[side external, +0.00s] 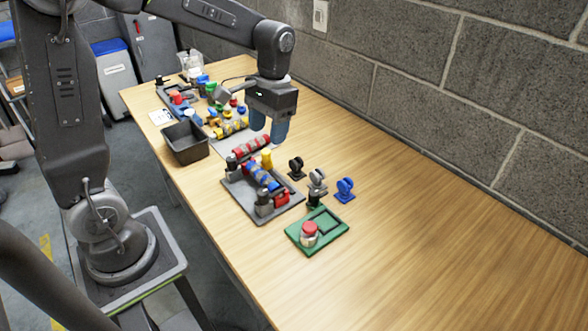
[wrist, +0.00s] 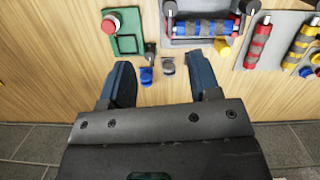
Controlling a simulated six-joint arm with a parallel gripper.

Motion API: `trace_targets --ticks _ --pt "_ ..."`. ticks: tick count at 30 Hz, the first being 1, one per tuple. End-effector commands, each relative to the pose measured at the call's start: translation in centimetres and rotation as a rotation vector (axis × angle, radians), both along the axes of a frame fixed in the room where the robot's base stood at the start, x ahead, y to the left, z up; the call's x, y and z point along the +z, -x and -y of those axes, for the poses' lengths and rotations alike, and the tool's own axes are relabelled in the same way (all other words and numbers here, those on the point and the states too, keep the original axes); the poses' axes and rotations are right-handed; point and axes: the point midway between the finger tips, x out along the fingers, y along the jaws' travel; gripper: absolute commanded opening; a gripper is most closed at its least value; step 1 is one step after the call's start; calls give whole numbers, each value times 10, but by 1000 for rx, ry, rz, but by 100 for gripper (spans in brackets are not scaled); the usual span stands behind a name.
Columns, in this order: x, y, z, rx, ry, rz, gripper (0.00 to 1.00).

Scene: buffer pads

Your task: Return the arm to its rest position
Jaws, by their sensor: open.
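My gripper (side external: 269,128) hangs above the table, over the area behind the grey tray, with its blue fingers pointing down. In the wrist view the two fingers (wrist: 158,85) are spread apart with nothing held between them. The rest position itself is not marked in either view.
A green plate (side external: 330,237) with a red button (side external: 309,229) lies at the front. Small black, grey and blue (side external: 345,187) stands are beside it. A dark bin (side external: 186,143) sits at the left edge. A block wall (side external: 450,90) bounds the right. The right side of the table is clear.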

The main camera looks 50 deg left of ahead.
Motion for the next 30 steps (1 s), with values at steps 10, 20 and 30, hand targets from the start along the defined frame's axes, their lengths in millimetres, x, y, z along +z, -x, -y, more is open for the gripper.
trace_targets --ticks 10,20,30 --pt "60 84 34 -78 -33 390 57" --pt "67 134 48 -121 -37 633 57" --pt "66 139 49 -126 -37 656 57"
